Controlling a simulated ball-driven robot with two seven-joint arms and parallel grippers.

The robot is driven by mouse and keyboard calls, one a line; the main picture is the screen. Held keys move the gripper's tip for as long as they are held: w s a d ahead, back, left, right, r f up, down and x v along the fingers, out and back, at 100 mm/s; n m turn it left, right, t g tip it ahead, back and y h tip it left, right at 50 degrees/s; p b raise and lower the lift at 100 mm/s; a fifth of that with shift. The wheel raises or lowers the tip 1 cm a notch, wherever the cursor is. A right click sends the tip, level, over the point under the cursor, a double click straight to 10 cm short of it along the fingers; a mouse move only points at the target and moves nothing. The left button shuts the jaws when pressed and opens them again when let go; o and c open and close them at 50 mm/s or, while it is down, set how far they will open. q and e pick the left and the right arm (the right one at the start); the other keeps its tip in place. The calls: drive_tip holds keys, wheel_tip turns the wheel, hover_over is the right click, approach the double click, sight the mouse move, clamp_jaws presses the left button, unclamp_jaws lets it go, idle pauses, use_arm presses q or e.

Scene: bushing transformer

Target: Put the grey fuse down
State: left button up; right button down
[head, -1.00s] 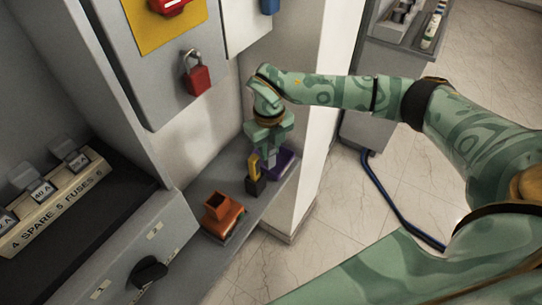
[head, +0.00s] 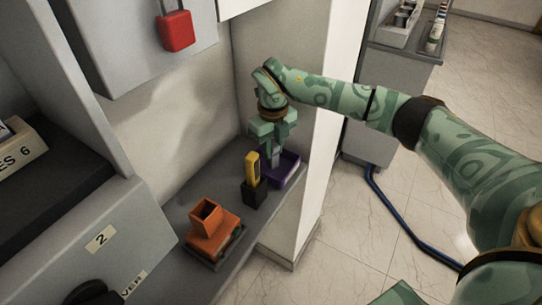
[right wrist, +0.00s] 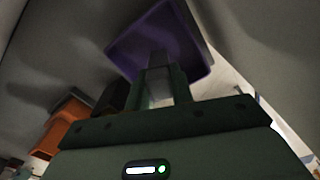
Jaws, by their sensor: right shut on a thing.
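My right gripper (head: 273,146) points down over the shelf at the wall corner. It is shut on the grey fuse (head: 275,158), which shows as a small grey piece between the fingers, largely hidden by them. Below it is a purple open tray (head: 287,173). In the right wrist view the fingers (right wrist: 165,88) hold the pale grey fuse (right wrist: 160,88) in front of the purple tray (right wrist: 180,42). I cannot tell whether the fuse touches the tray floor. My left gripper is not in view.
A black holder (head: 254,194) with a yellow tool (head: 252,167) stands just left of the tray. An orange box-like piece (head: 212,225) sits farther left on the grey shelf (head: 180,213). A red padlock (head: 177,31) hangs above. A white wall edge (head: 317,150) is close on the right.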

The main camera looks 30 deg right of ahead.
drive_tip(key=shift+w+f, duration=0.1)
drive_tip(key=shift+f, duration=0.75)
drive_tip(key=shift+r, duration=0.35)
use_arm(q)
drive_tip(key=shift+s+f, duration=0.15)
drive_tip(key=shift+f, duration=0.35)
use_arm(e)
drive_tip(key=shift+f, duration=0.15)
drive_tip(key=c, duration=1.2)
unclamp_jaws()
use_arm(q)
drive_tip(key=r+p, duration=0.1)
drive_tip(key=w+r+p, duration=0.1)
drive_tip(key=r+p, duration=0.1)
use_arm(e)
wheel_tip(320, 180, up, 12)
drive_tip(key=shift+r, duration=0.15)
